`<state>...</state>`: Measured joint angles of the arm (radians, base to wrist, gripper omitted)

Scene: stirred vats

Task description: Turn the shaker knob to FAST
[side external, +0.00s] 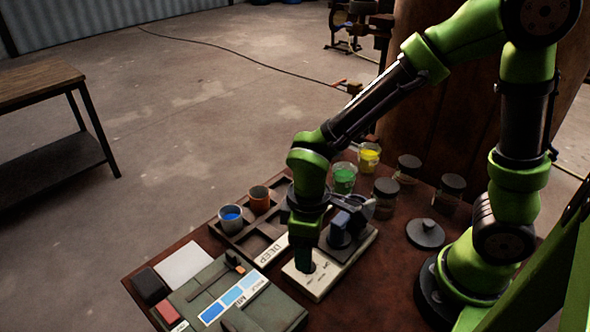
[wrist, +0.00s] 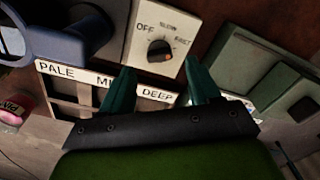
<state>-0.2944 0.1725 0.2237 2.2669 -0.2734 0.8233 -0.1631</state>
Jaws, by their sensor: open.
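The shaker knob (wrist: 159,50) is a dark round dial on a pale panel (wrist: 186,18) in the wrist view. OFF is printed to its left, SLOW above and a partly blurred word, likely FAST, at upper right. An orange mark shows on the knob's lower right; which setting it points at is unclear. My gripper (wrist: 160,82) is open, its teal fingers apart below the knob in the picture, with nothing between them. In the side view my gripper (side external: 304,262) is over the cream shaker base (side external: 318,290) and hides the knob.
A blue-grey shaker part (side external: 345,229) stands on the base beside my gripper. A grey-green box (side external: 225,298) is at front left; green and yellow pots and dark-lidded jars stand behind.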

